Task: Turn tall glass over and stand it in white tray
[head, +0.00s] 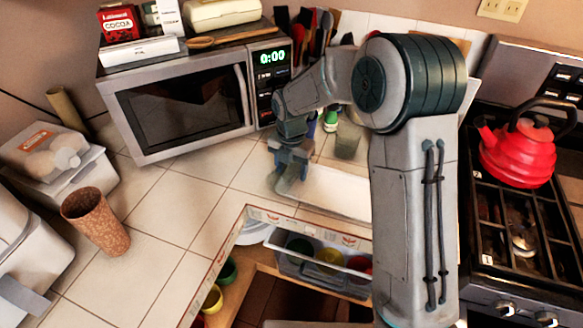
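My gripper (290,178) points down over the counter, at the left end of the white tray (335,193). Its fingers are small and blurred here, so I cannot tell whether they are open, or whether clear glass is between them. The white tray lies on the tiled counter, its right part hidden behind my arm. A greyish see-through glass (348,143) stands behind the tray, right of my gripper and partly covered by my arm. I cannot tell for sure that it is the tall glass or which way up it is.
A microwave (185,100) stands at the back left. A brown cork-like tumbler (95,222) is on the left counter. A red kettle (518,150) sits on the stove at right. An open drawer (330,278) with colored cups is in front. The tiles (160,210) between are clear.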

